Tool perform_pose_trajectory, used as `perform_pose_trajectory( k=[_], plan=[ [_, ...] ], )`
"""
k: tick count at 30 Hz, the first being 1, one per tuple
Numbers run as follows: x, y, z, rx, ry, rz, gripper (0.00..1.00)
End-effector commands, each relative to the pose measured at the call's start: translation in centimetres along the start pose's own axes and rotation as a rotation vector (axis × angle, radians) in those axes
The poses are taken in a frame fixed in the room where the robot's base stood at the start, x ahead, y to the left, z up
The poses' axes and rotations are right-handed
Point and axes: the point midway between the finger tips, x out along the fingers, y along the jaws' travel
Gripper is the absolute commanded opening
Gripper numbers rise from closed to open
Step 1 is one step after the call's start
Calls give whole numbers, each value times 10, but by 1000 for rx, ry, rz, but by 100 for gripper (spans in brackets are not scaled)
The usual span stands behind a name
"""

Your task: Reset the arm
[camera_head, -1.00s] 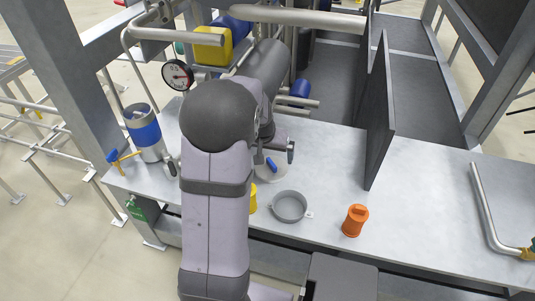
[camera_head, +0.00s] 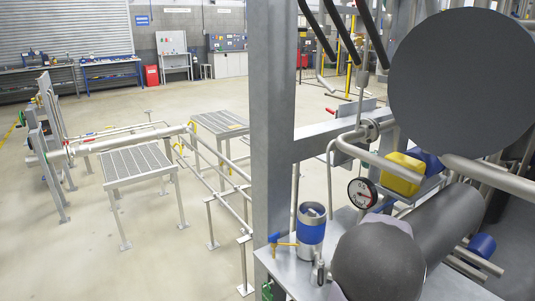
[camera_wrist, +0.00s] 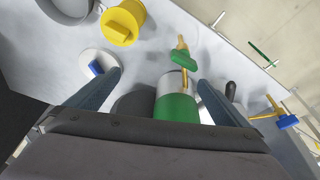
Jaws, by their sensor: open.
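My gripper (camera_wrist: 158,80) shows in the wrist view with its two dark fingers spread apart. Nothing is seen clamped between them. A green-banded cylinder with a silver top (camera_wrist: 177,105) shows in the gap between the fingers, partly hidden by the gripper body; I cannot tell how far below it is. A valve handle in green and yellow (camera_wrist: 183,60) is just beyond its top. In the head view my rounded dark arm links cover the right side, and my gripper is hidden.
In the wrist view, a yellow cap (camera_wrist: 123,24) and a white disc with a blue handle (camera_wrist: 98,62) lie left. In the head view, a blue-banded cylinder (camera_head: 311,229), a dial gauge (camera_head: 362,193) and a steel post (camera_head: 272,130) stand near my arm.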

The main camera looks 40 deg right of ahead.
Motion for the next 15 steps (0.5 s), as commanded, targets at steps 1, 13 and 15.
perform_pose_trajectory(
  k=[1, 13, 15],
  plan=[
    [-12, -34, 15, -83, -18, -24, 100],
    [-89, -180, 189, -703, -165, -152, 100],
    [-101, -187, 221, -807, -189, -165, 100]
  ],
)
